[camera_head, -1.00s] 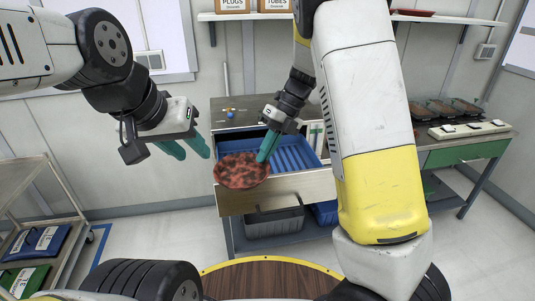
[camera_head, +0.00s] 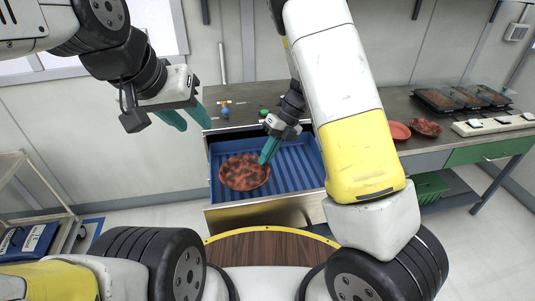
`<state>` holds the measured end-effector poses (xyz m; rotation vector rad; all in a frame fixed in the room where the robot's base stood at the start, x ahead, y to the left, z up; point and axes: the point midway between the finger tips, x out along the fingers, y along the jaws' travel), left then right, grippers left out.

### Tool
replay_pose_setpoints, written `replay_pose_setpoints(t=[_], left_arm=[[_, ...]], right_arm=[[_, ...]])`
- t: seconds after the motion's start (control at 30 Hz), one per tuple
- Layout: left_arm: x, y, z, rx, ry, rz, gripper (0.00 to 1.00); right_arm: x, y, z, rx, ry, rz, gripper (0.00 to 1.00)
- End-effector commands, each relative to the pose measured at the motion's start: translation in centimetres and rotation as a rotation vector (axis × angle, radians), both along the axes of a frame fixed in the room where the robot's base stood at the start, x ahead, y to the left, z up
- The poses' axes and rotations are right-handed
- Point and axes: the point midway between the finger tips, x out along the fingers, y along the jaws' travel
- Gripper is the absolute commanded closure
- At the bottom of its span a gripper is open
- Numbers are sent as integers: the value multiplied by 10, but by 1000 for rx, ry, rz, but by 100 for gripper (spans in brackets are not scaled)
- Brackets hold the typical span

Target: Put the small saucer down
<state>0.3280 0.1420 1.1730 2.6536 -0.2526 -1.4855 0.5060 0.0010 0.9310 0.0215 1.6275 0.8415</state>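The small saucer (camera_head: 243,174), round and mottled red and black, is over the left part of the open blue-lined drawer (camera_head: 300,166). I cannot tell whether it touches the drawer floor. My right gripper (camera_head: 268,152) has its teal fingers close together at the saucer's right rim and appears shut on it. The fingertips are partly hidden at the rim. My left gripper (camera_head: 186,117) is empty, its two teal fingers apart, to the upper left of the drawer.
A plain salmon saucer (camera_head: 398,131) and a mottled red saucer (camera_head: 426,127) lie on the right counter. Small coloured items (camera_head: 225,110) lie on the cabinet top behind the drawer.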

Motion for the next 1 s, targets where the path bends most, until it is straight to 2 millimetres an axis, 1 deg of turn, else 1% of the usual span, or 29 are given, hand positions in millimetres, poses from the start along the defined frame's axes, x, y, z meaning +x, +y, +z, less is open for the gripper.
replay_pose_setpoints(t=[0.03, 0.27, 0.4, 0.5, 0.77, 0.8, 0.83, 1.0], left_arm=[[0, 0, 0, 0, 0, 0, 64], [0, 0, 0, 0, 1, 0, 64], [0, 0, 0, 0, 1, 0, 64], [0, 0, 0, 0, 1, 0, 64], [0, 0, 0, 0, 1, 0, 64], [0, 0, 0, 0, 1, 0, 64], [0, 0, 0, 0, 1, 0, 64], [0, 0, 0, 0, 0, 0, 64]], right_arm=[[0, -1, -9, -2, 3, -2, 100], [0, 0, -27, -1, 1, -2, 100], [0, -1, -48, -2, 3, -2, 100], [0, 0, -56, 1, 1, 0, 100], [0, 0, -56, 2, -1, 0, 100], [0, 0, -56, 1, -1, 0, 90], [0, 0, -56, 1, -1, 0, 88], [0, 0, -56, 1, -1, 0, 88]])
